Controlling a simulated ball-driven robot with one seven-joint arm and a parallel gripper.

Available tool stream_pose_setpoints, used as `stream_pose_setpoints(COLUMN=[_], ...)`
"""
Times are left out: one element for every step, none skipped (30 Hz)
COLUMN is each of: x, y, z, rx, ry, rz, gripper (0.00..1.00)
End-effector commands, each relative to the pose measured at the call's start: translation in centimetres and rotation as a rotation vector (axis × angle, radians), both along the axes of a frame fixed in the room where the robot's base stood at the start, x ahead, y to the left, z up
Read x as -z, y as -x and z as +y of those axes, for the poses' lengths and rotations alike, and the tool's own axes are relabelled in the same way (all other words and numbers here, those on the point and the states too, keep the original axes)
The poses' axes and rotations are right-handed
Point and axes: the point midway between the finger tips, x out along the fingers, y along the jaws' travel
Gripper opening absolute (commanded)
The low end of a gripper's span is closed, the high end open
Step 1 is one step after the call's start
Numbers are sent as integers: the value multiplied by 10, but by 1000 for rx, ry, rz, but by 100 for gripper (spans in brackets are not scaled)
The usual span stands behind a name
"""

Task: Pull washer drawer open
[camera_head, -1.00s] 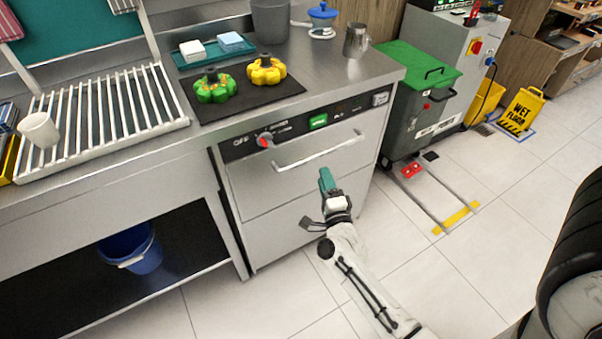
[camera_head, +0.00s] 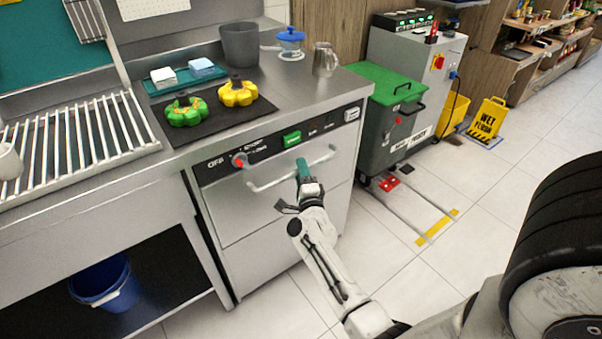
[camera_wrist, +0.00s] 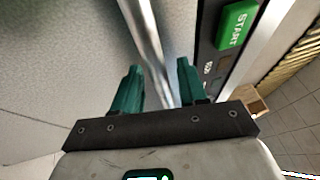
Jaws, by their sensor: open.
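The washer drawer (camera_head: 242,210) is a grey metal front below a black control panel, and it looks shut. A silver bar handle (camera_head: 268,182) runs across its top. My gripper (camera_head: 303,168) is at the handle, right of its middle. In the wrist view, my gripper (camera_wrist: 157,85) has its two green fingers apart, with the handle bar (camera_wrist: 148,45) running between them. I cannot tell whether either finger touches the bar.
A green START button (camera_wrist: 236,24) is close to the right finger. A red knob (camera_head: 239,160) sits on the panel's left. A green-lidded grey bin (camera_head: 385,125) stands right of the washer.

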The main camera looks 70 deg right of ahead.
Motion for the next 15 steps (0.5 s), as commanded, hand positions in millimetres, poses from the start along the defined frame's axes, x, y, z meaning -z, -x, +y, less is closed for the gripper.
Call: stream_pose_setpoints(x=[0,-1,-1,-1,-1,-1,-1,-1,-1,-1,-1,-1,-1,-1,-1], y=[-1,-1,-2,-1,-1,-2,-1,-1,-1,-1,-1,-1,-1,-1,-1], z=[-2,-2,-2,-2,-2,-2,-2,-2,-2,-2,-2,-2,-2,-2,-2], rx=[1,1,0,0,0,0,0,0,0,0,0,0,0,0,0], ry=[1,1,1,1,0,0,0,0,0,0,0,0,0,0,0], rz=[-1,-1,-1,-1,0,0,0,0,0,0,0,0,0,0,0], gripper=[42,42,42,42,42,42,42,42,42,39,36,33,30,27,23])
